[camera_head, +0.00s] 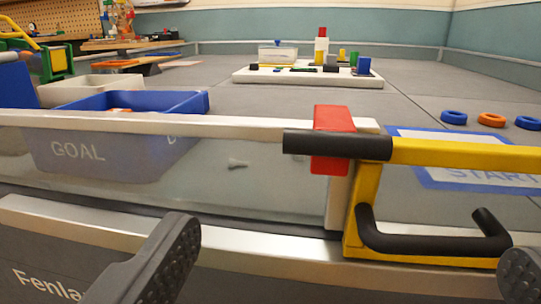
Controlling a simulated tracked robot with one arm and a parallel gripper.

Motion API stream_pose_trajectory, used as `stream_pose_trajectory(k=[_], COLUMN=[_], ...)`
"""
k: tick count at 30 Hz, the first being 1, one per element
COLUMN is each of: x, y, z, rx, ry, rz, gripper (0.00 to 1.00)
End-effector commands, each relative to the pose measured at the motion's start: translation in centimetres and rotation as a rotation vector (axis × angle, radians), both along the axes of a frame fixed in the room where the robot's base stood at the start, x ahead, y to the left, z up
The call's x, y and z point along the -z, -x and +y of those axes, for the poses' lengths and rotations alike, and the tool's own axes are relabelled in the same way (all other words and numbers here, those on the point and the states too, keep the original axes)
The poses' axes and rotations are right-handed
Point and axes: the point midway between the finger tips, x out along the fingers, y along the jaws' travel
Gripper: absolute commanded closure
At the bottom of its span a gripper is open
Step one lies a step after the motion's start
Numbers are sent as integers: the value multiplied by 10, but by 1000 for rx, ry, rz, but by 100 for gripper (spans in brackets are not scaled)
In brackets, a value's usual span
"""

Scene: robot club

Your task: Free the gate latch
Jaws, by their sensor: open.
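The yellow gate (460,154) stands at the right, with a yellow top bar and post and a black lower handle (435,243). A red latch piece (333,116) sits over the end of the white rail, and the gate bar's black sleeve (300,143) lies across it. The red piece shows above and below the sleeve; whether it grips the bar cannot be told. My gripper (335,268) is in the foreground with its two dark ribbed fingers wide apart and nothing between them. It is nearer to me than the gate and below the latch.
A clear panel under the white rail (150,124) runs left from the latch. A START mat (430,175), several rings and a white board (300,77) with blocks lie beyond.

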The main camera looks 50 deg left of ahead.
Motion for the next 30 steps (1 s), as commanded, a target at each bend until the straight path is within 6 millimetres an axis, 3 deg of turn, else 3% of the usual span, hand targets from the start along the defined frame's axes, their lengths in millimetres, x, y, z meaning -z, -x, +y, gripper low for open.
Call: stream_pose_trajectory(k=[21, 30], x=[0, -1], y=[-90, -108], z=[67, 78], rx=[-3, 0], ry=[2, 2], rz=[-4, -2], gripper=[2, 2])
